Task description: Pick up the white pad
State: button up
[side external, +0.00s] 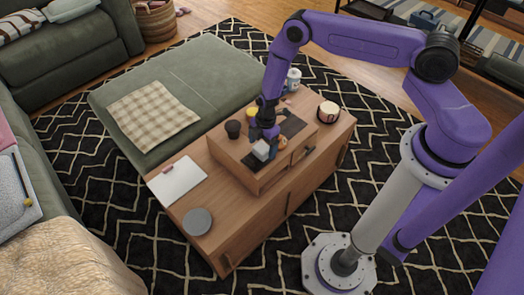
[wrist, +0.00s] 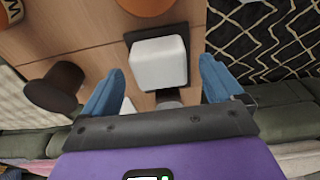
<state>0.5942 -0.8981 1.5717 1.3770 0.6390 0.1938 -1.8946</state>
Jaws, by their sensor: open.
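A small white block-like pad (wrist: 158,63) with rounded edges lies on a black flat piece in the wrist view. In the side external view the white pad (side external: 261,150) shows on top of the raised wooden box, just under my gripper (side external: 266,134). In the wrist view the blue fingers of my gripper (wrist: 160,86) are spread apart, one to each side of the pad's near end. The pad shows between and slightly beyond them, and nothing is held. Whether the fingers are level with the pad cannot be told.
An orange object (side external: 283,142) is close right. A white-covered notebook (side external: 177,180) and grey disc (side external: 197,221) lie on the lower tabletop. A candle (side external: 328,112) stands farther right.

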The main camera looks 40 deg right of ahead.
aim_at(262, 147)
jog(key=shift+a+f, duration=0.15)
jog(key=shift+f, duration=0.95)
jog(key=c, duration=1)
jog(key=shift+r, duration=0.1)
jog(key=shift+r, duration=4.95)
